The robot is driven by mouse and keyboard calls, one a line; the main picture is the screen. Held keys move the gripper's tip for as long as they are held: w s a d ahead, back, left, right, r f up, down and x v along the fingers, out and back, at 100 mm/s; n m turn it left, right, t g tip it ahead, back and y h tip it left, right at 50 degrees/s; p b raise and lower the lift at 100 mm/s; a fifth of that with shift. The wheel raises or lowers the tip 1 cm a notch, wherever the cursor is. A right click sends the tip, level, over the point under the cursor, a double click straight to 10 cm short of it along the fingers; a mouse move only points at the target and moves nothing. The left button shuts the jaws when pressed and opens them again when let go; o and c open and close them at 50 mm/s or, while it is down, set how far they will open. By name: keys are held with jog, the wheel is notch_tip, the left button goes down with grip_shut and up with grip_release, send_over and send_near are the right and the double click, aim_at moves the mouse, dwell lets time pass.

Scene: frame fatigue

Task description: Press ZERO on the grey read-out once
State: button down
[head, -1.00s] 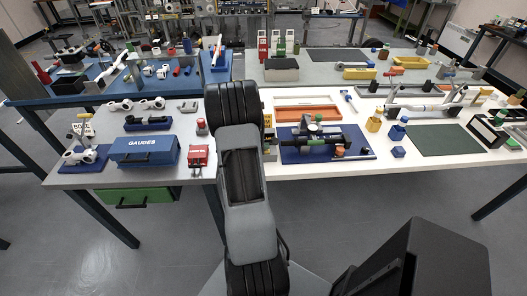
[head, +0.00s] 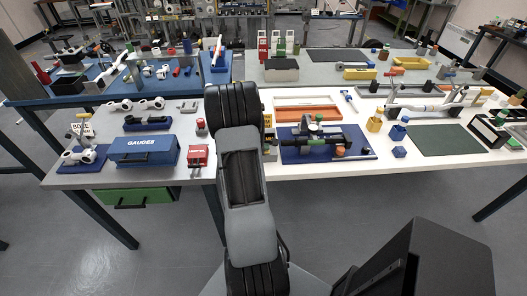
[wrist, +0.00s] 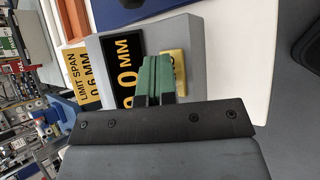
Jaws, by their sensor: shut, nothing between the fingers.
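The grey read-out (wrist: 115,42) fills the middle of the wrist view, with a black display (wrist: 126,50) showing yellow digits and "MM". A yellow button (wrist: 178,62) with dark lettering, mostly hidden, sits on its face beside the display. My gripper (wrist: 155,62) is shut and empty. Its green fingers lie over part of the display and the near edge of the button. I cannot tell whether the fingertips touch the button. In the head view my arm hides the gripper and most of the read-out.
A yellow "LIMIT SPAN 0.6 MM" sign (wrist: 80,72) stands beside the read-out. In the head view, a blue board (head: 292,154) with a dark fixture lies to the right of my arm, and a red box (head: 198,156) and blue GAUGES box (head: 145,150) to the left.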

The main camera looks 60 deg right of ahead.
jog(key=shift+r+p, duration=0.4)
jog(key=shift+r, duration=0.35)
jog(key=shift+r+p, duration=1.7)
jog(key=shift+r, duration=0.85)
